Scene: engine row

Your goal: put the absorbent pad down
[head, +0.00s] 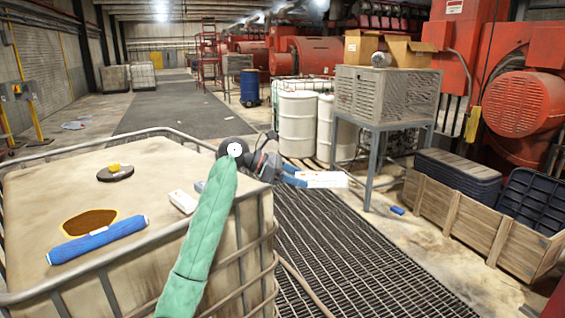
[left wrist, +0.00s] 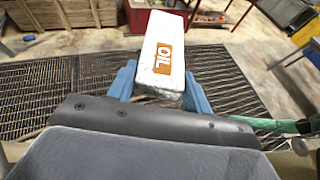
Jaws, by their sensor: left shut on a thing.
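The absorbent pad (head: 325,180) is a white block. In the left wrist view the pad (left wrist: 170,45) shows an orange label reading OIL. My left gripper (head: 297,178) has blue fingers, and it is shut on the near end of the pad. In the left wrist view the fingers (left wrist: 160,92) lie on both sides of the pad. The pad sticks out beyond the fingertips and appears held in the air, with the floor grating behind it. My right gripper is in neither view.
A caged tank (head: 130,200) stands at the left, with a blue roll (head: 97,241), a dark cap (head: 115,173), a brown patch (head: 90,222) and a small white block (head: 183,201) on top. Floor grating (head: 340,260) lies between it and a wooden crate (head: 480,222). A metal stand (head: 375,150) is behind.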

